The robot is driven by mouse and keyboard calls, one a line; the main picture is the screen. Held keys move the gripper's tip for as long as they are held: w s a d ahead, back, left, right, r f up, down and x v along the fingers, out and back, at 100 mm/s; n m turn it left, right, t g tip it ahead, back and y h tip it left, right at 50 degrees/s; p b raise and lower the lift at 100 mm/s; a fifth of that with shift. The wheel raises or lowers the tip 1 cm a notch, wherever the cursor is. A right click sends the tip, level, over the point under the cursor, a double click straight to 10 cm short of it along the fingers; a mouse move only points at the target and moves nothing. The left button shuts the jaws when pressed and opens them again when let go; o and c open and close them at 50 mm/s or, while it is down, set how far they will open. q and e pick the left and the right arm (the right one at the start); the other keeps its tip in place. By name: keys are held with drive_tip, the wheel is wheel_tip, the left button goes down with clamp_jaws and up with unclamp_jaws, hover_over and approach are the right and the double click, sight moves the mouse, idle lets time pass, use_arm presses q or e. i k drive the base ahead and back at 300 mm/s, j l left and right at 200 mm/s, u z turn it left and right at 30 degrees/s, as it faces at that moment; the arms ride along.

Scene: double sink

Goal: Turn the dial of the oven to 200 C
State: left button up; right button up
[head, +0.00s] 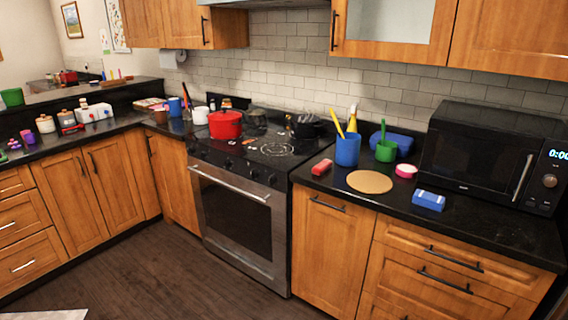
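The oven (235,213) stands in the middle of the counter run, with a dark glass door and a long steel handle (228,183). Its door is shut. Several dark dials sit on the front control panel (226,164) above the handle. They are too small for me to read any setting or tell which one is for temperature. The stove top above holds a red pot (225,124) at the back left and a dark pan (304,126) at the back right. Neither of my grippers shows in the head view.
A black microwave (476,152) with its own knob stands on the right counter. Cups, a round board (369,182) and a blue box (429,200) lie left of it. The floor (160,270) before the oven is clear.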

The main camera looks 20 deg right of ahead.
sight(227, 163)
drive_tip(key=z, duration=0.25)
drive_tip(key=i+j, duration=0.25)
drive_tip(key=i, duration=0.15)
drive_tip(key=i+j+z, duration=0.15)
drive_tip(key=i, duration=0.2)
drive_tip(key=i+j+z, duration=0.1)
drive_tip(key=i+j, duration=0.2)
drive_tip(key=i, duration=0.25)
drive_tip(key=i+j, duration=0.3)
drive_tip(key=i, duration=0.25)
drive_tip(key=i+j+z, duration=0.15)
drive_tip(key=i+j, duration=0.15)
drive_tip(key=i, duration=0.25)
drive_tip(key=i+l, duration=0.15)
